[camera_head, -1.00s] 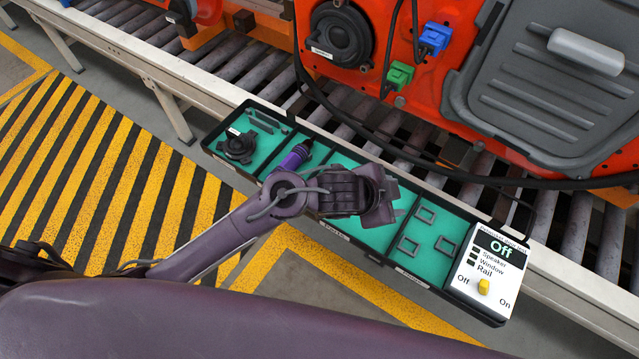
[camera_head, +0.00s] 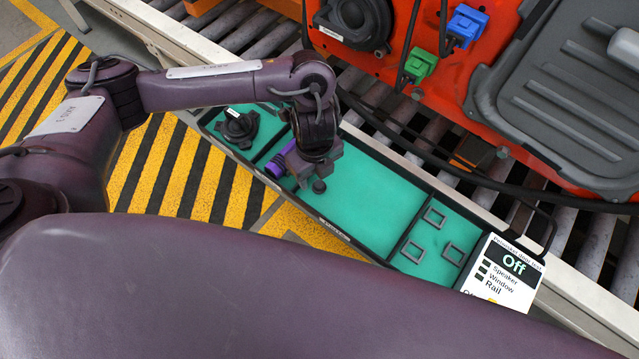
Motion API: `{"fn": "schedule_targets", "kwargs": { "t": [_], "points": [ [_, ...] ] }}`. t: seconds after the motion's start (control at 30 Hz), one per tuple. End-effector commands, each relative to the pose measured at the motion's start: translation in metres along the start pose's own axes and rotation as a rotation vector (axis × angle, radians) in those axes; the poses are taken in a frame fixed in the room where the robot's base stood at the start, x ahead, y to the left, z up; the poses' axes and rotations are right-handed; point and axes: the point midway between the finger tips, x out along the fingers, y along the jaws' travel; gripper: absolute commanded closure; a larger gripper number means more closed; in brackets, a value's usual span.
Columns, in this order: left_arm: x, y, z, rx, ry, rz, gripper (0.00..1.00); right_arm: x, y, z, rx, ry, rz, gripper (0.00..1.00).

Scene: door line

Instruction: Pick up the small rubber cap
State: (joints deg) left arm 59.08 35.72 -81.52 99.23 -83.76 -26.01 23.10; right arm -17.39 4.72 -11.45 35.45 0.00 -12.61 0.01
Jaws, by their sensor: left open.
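The small rubber cap (camera_head: 319,186) is a dark round piece in the large teal-floored compartment of the black parts tray (camera_head: 372,204). My left gripper (camera_head: 312,169) hangs over that compartment, right beside the cap on its far side in the picture. It is open, and nothing shows held in it. I cannot tell whether a fingertip touches the cap. My right gripper is not in view.
A purple tool (camera_head: 275,166) lies partly behind my gripper. A black speaker (camera_head: 239,126) sits in the left compartment, several small square frames (camera_head: 435,216) in the right one. An orange door panel (camera_head: 420,92) stands on rollers behind.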

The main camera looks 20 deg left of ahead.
Motion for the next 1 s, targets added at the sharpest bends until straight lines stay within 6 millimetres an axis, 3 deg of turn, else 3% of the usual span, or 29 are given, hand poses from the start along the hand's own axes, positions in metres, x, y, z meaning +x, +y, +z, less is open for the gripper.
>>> {"fn": "schedule_targets", "kwargs": {
  "t": [0.3, 0.6, 1.0],
  "points": [
    [0.046, -0.007, -0.003, -0.001, 0.003, -0.001, 0.52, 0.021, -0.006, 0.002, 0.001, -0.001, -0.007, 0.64],
    [0.049, -0.007, -0.003, 0.001, 0.0, -0.004, 0.52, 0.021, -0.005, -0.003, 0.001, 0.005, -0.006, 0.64],
    [0.049, -0.007, -0.003, 0.001, 0.001, -0.004, 1.0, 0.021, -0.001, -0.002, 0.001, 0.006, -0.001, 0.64]
  ]
}}
